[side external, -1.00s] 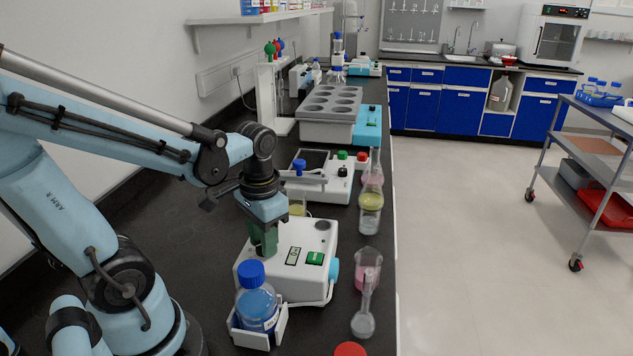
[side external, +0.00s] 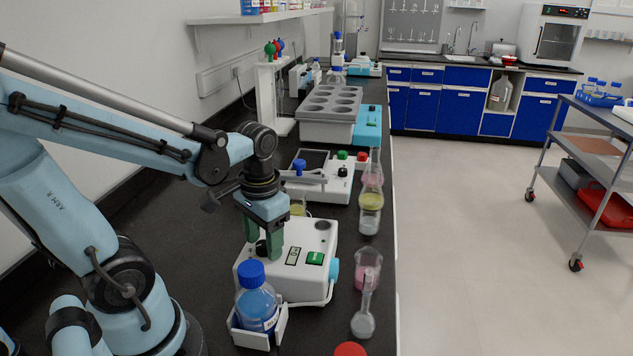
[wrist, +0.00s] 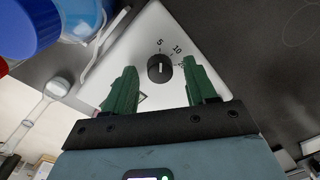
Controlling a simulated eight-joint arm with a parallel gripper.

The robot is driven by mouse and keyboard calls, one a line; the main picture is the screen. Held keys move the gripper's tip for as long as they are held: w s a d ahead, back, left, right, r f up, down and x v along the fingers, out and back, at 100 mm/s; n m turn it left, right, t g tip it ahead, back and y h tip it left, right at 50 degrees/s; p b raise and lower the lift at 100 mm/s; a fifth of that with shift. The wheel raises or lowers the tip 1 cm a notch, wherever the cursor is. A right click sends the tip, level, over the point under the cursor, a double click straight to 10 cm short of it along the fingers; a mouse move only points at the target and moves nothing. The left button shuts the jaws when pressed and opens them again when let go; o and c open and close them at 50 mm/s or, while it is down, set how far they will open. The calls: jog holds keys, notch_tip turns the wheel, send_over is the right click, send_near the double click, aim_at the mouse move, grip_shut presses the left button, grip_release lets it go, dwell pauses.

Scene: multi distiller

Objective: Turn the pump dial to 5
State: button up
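The pump is a white box (side external: 312,270) on the black bench, with a green switch and a small display on top. Its black dial (side external: 262,249) is at the left of its top face. In the wrist view the dial (wrist: 159,68) carries a white mark, and the printed numbers 5 and 10 and a partly hidden one lie beyond it. Which number the mark points to is hard to tell. My gripper (side external: 263,254) has its green fingers spread, one on each side of the dial. The wrist view shows my gripper (wrist: 160,65) with gaps between both fingers and the dial.
A blue-capped bottle (side external: 257,302) stands in a white holder at the pump's near side. A flask with pink liquid (side external: 368,270) and a clear flask (side external: 363,320) stand to the right. A stirrer (side external: 325,188) is behind. Bare bench lies left of the pump.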

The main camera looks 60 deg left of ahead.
notch_tip(320, 180, up, 12)
jog(key=shift+d, duration=0.3)
dwell(0.6)
jog(key=w+d+f+t, duration=0.1)
jog(key=d+f+t, duration=0.1)
jog(key=w+d+f+m+t, duration=0.1)
jog(key=w+f+t, duration=0.1)
jog(key=w+d+f+m+t, duration=0.1)
jog(key=w+d+f+t, duration=0.1)
jog(key=shift+w+d+t, duration=0.15)
jog(key=shift+d+t, duration=0.2)
jog(key=shift+t, duration=0.05)
jog(key=shift+w+d+f+t+h, duration=0.1)
jog(key=shift+w+d+t+h, duration=0.1)
jog(key=shift+d+t+h, duration=0.1)
